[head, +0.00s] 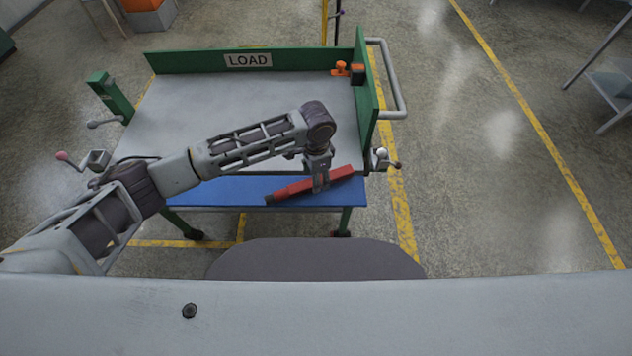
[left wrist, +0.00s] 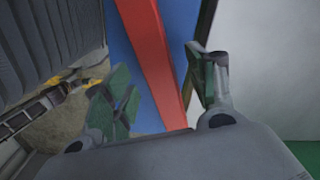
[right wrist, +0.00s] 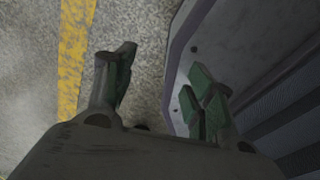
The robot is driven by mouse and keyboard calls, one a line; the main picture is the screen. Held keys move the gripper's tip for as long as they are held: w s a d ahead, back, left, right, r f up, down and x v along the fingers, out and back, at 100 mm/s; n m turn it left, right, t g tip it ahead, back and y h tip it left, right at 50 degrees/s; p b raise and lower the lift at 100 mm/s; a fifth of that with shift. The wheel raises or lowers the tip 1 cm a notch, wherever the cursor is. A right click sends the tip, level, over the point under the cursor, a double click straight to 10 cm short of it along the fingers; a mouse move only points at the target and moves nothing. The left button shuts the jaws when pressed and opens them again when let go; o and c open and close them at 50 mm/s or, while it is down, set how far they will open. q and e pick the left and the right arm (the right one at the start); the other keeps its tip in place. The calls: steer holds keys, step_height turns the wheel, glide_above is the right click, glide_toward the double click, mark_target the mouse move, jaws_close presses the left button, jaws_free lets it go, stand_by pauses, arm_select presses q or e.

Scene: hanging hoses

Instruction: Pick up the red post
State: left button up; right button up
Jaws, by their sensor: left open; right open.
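The red post (head: 292,190) lies slantwise on a blue surface (head: 222,192) at the front of the workbench, its dark end to the left. My left gripper (head: 320,186) is over the post and hides part of its middle. In the left wrist view the post (left wrist: 158,55) runs between the two open, green-padded fingers of the left gripper (left wrist: 163,85), with space on both sides. I cannot tell how far the fingertips are above it. My right gripper (right wrist: 160,85) is open and empty above the floor; it is out of the head view.
The grey bench top (head: 200,110) behind is mostly clear. Green walls with a LOAD sign (head: 248,60) stand at its back and right. An orange and black item (head: 348,71) sits in the back right corner. A grey rail (head: 395,80) sticks out on the right.

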arm_select(q)
step_height(320, 180, down, 2)
steer(key=shift+f, duration=0.3)
arm_select(e)
steer(key=shift+w, duration=0.65)
steer(key=shift+a, duration=0.1)
arm_select(q)
jaws_close()
arm_select(e)
steer(key=shift+s, duration=0.65)
